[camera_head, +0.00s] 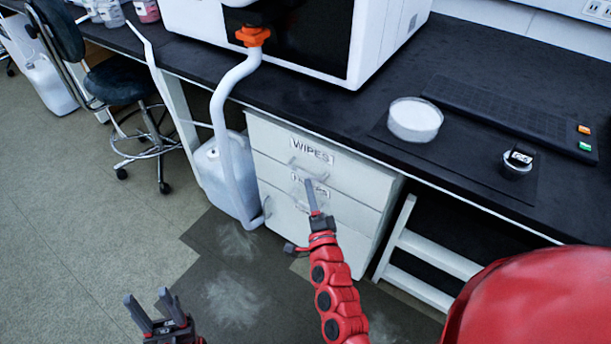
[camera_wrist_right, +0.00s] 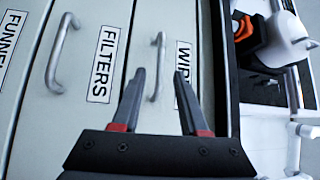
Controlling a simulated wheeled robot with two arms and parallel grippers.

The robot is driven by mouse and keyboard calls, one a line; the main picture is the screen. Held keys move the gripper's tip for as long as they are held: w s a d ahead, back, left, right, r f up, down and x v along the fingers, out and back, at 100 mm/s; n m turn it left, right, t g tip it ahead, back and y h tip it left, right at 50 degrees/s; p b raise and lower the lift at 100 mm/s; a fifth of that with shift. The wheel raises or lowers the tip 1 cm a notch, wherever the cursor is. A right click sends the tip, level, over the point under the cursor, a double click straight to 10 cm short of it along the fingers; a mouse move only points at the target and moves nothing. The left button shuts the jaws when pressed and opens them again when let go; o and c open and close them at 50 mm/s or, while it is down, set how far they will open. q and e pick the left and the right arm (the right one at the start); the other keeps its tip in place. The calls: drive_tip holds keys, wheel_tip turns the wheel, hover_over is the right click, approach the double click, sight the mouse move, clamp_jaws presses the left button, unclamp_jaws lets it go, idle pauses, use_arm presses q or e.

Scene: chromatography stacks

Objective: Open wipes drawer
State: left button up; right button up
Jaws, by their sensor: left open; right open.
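The wipes drawer (camera_head: 270,142) is the top drawer of a white cabinet, and its front looks flush. Its label reads WIPES, with a metal bar handle (camera_head: 300,171) below it. In the right wrist view the handle (camera_wrist_right: 155,65) appears between the fingertips of my right gripper (camera_wrist_right: 160,72), and the WIPES label (camera_wrist_right: 184,80) is partly hidden by a finger. My right gripper (camera_head: 309,184) is open in front of the drawer fronts; I cannot tell whether it touches the handle. My left gripper (camera_head: 150,306) is open and empty, low over the floor.
The filters drawer (camera_wrist_right: 92,65) lies below. A white jug (camera_head: 207,175) with a hose (camera_head: 222,105) stands left of the cabinet. A stool (camera_head: 118,82) is further left. The black bench top above holds a white dish (camera_head: 414,119), a keyboard (camera_head: 500,110) and a large instrument.

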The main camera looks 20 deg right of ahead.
sight(305, 173)
drive_tip(key=w, duration=0.6)
drive_tip(key=shift+d+r, duration=0.35)
drive_tip(key=shift+r, duration=0.05)
drive_tip(key=shift+c, duration=0.2)
clamp_jaws()
idle(0.8)
